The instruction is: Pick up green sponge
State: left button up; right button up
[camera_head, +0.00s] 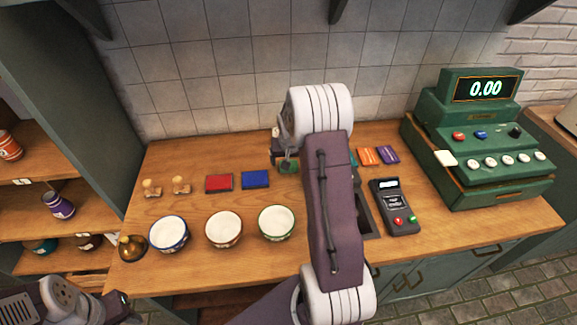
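My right arm reaches across the middle of the counter, and its gripper (281,160) is low over the back of it, beside the blue pad. A green piece (288,167), probably the green sponge, shows at the fingertips. It is mostly hidden, so I cannot tell whether the fingers are shut on it or only above it. A thin teal-green sliver (353,160) shows just right of my forearm; the rest of it is hidden. My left gripper (122,304) is at the bottom left, off the counter's front edge, and its fingers are unclear.
A red pad (219,183) and blue pad (255,179) lie left of my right gripper. Two wooden stamps (152,188) and several bowls (224,229) are further left. Orange (368,156) and purple (388,154) pieces, a card terminal (395,207) and a green register (480,140) stand right.

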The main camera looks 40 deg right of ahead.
jog(key=p+x, duration=0.1)
jog(key=x, duration=0.4)
jog(key=shift+w, duration=0.1)
jog(key=shift+c, duration=0.9)
jog(key=c, duration=1.2)
jog(key=shift+r, duration=0.55)
jog(key=shift+c, duration=0.2)
notch_tip(320, 180, up, 3)
jog(key=shift+b, duration=0.35)
jog(key=s+d+r, duration=0.3)
jog(key=d+r, duration=0.4)
jog(key=d, duration=0.4)
jog(key=shift+b, duration=0.3)
